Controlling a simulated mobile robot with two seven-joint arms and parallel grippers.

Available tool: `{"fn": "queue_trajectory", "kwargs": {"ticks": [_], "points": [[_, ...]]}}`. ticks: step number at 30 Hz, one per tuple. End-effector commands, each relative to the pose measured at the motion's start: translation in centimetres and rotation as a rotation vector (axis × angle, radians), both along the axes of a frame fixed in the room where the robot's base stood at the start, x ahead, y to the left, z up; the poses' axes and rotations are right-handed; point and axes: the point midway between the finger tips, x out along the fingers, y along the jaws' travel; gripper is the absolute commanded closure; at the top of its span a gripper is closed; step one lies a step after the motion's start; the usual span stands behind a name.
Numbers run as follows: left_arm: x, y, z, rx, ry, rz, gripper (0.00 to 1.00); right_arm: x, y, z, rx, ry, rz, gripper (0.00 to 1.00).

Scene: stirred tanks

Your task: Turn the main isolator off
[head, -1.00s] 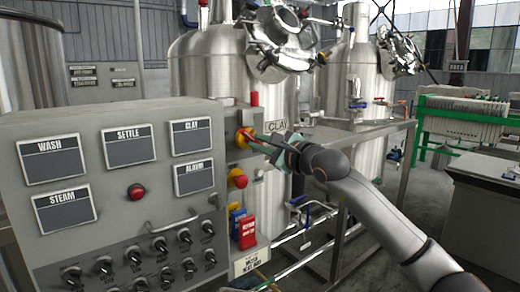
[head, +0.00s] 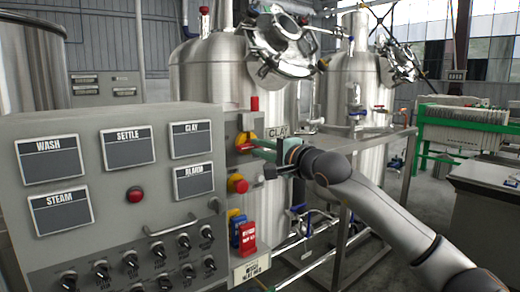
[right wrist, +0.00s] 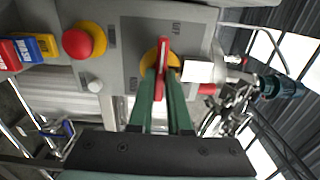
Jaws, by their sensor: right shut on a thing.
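The main isolator is a red handle on a yellow disc (head: 245,138) on the right side face of the grey control cabinet (head: 100,112). My right gripper (head: 262,148) reaches it from the right and is shut on the red handle. In the right wrist view the red handle (right wrist: 162,60) stands between the two green fingers (right wrist: 162,88), with the yellow disc behind it. The handle lies roughly level across the panel. An OFF label (right wrist: 177,28) shows beside the disc; another small label is unreadable. My left gripper is not in view.
Below the isolator sit a red-on-yellow stop button (head: 238,184) and blue and red blocks (head: 245,234). A red lamp (head: 255,103) stands above. A metal stand (head: 365,140) and steel tanks (head: 215,75) are behind my right arm.

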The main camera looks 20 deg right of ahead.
Motion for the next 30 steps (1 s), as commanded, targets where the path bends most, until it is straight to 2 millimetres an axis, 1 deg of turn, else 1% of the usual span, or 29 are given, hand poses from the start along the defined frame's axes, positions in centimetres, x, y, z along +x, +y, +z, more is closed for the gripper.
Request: {"fn": "queue_trajectory", "kwargs": {"ticks": [16, 17, 24, 30], "points": [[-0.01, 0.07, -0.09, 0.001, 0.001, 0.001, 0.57, 0.01, 0.00, -0.14, -0.025, -0.006, 0.000, 1.00], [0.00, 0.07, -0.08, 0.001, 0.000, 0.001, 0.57, 0.01, 0.00, -0.14, -0.025, -0.006, 0.000, 0.80], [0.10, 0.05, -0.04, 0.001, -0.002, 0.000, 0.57, 0.00, -0.01, -0.08, -0.022, -0.007, 0.000, 0.54], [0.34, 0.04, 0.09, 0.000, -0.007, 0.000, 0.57, 0.00, -0.01, -0.03, -0.021, -0.007, 0.000, 0.54]]}}
